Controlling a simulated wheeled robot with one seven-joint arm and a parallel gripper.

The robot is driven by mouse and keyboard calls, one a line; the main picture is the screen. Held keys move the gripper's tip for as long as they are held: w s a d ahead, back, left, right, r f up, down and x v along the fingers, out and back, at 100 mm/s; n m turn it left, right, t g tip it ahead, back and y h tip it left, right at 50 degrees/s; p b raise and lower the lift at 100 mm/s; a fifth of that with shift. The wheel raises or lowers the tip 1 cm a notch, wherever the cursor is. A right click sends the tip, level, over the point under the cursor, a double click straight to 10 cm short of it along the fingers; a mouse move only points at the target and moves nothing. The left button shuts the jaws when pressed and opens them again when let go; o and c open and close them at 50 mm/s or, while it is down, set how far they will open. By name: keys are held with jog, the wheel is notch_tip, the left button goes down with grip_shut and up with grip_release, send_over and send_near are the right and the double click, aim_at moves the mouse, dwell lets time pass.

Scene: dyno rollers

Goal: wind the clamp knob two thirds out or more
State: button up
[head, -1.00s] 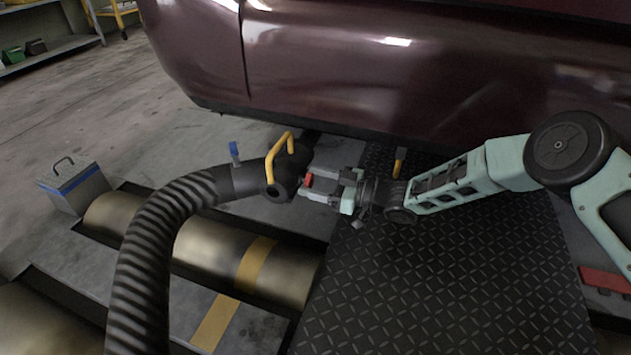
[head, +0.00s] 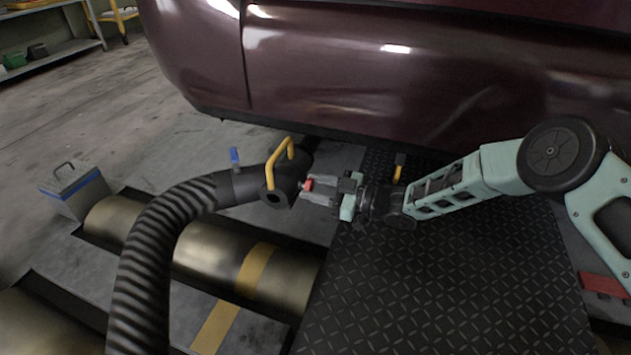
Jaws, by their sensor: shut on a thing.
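The clamp knob (head: 308,185) is small and red and sits at the right side of the black hose nozzle (head: 274,198). My gripper (head: 311,187) reaches in from the right and is shut on the knob. The grey fingers cover part of it, and its shaft is only just visible, so I cannot tell how far out it is wound. The nozzle has a yellow handle (head: 281,160) on top and joins a ribbed black hose (head: 150,265).
A dark red car body (head: 400,75) hangs close behind my gripper. Metal rollers (head: 215,250) lie below the hose. A grey box with a blue band (head: 76,192) stands at left. Black tread plate (head: 430,275) lies under my arm.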

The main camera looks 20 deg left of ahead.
jog(key=n, duration=0.3)
jog(key=n+p, duration=0.1)
jog(key=shift+s+n, duration=0.25)
jog(key=shift+n, duration=0.05)
jog(key=n+p, duration=0.1)
jog(key=n, duration=0.3)
jog(key=shift+n, duration=0.3)
jog(key=n, duration=0.3)
jog(key=shift+n+p, duration=0.3)
jog(key=shift+p, duration=0.05)
jog(key=shift+o, duration=0.2)
jog(key=n+p, duration=0.1)
jog(key=n, duration=0.3)
jog(key=shift+w, duration=0.15)
jog(key=shift+w+r, duration=0.1)
jog(key=o, duration=0.9)
jog(key=shift+o, duration=0.2)
jog(key=shift+f, duration=0.2)
